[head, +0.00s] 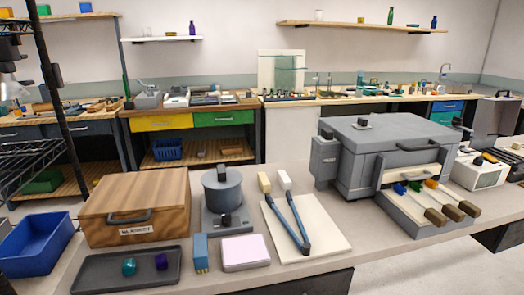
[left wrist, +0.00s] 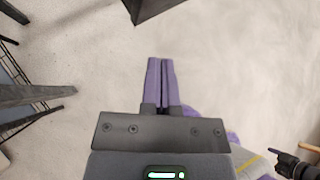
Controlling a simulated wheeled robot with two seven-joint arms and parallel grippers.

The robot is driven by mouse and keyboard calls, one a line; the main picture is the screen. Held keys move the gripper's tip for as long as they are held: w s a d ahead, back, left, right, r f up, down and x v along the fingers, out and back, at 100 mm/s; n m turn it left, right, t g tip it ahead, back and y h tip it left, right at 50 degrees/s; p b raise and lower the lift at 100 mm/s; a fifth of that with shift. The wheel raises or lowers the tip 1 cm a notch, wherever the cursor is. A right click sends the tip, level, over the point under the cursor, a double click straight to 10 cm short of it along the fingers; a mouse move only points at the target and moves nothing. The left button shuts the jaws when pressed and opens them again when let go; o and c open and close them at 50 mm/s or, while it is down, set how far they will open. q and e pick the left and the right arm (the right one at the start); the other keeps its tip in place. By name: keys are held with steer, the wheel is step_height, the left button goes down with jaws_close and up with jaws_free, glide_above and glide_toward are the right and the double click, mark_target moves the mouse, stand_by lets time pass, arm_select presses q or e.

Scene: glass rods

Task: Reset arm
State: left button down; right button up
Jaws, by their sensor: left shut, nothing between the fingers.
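My left gripper (left wrist: 161,84) shows in the left wrist view with its two purple fingers shut together and nothing between them. It hangs over bare pale floor, clear of the bench. Neither of my arms shows in the head view. In the head view, glass rods with wooden handles (head: 436,198), with blue, green and orange parts, lie on a grey rack in front of a grey furnace (head: 385,155).
The bench also holds a wooden box (head: 107,205), a grey pot device (head: 222,190), a dark tray (head: 92,274) with two small coloured pieces, and a pink-white pad (head: 246,252). A blue bin (head: 38,243) stands left. Open floor lies below my left gripper.

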arm_select(q)
steer(key=s+a+f+n+g+y, duration=0.1)
steer(key=s+a+f+n+y, duration=0.25)
steer(key=s+f+n, duration=1.35)
steer(key=s+d+f+n+g+y, duration=0.1)
steer(key=s+n+g, duration=0.3)
steer(key=s+n, duration=0.6)
steer(key=s+d+f+n+g+y, duration=0.1)
steer(key=s+d+f+n+g, duration=0.1)
steer(key=s+n, duration=0.8)
steer(key=s+g, duration=0.1)
steer(key=s, duration=0.2)
steer(key=shift+g, duration=0.4)
steer(key=shift+d, duration=0.1)
